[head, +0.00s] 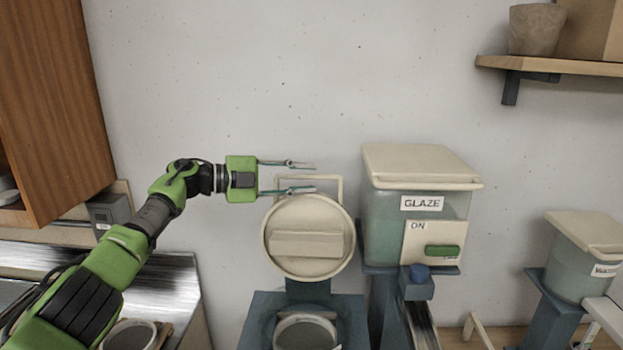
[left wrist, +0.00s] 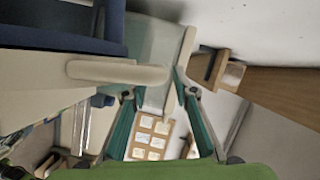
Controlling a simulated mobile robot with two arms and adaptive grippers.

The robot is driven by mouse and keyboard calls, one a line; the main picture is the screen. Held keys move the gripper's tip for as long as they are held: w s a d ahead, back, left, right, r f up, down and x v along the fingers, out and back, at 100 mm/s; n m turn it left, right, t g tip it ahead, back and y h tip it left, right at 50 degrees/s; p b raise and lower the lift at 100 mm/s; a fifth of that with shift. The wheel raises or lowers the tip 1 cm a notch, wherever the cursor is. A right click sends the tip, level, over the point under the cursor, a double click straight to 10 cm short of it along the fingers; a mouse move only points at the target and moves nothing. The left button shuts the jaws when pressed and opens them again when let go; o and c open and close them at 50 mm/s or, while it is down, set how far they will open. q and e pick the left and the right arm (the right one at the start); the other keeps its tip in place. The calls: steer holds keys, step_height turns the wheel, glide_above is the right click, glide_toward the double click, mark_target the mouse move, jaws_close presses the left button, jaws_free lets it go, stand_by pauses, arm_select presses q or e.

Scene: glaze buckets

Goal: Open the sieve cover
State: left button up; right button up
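The sieve cover (head: 308,237) is a round cream lid in the head view. It stands raised, its round face with a rectangular block towards me. It is above the sieve bucket (head: 305,332), whose round mouth shows below. A cream bar handle (head: 341,188) rises behind the cover's top edge. My left gripper (head: 314,178) points right at this handle, fingers apart, one above and one below its top bar in the picture. In the left wrist view, a cream bar (left wrist: 118,72), apparently the handle, crosses by the fingertips (left wrist: 155,85). Contact cannot be told. My right gripper is out of view.
A glaze bucket (head: 381,225) with a cream lid and ON panel stands close to the cover's right. Another bucket (head: 570,272) stands far right. A wooden shelf (head: 560,66) is upper right, a wooden cabinet (head: 50,100) left. The wall space above the cover is clear.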

arm_select(q)
steer(key=v, duration=1)
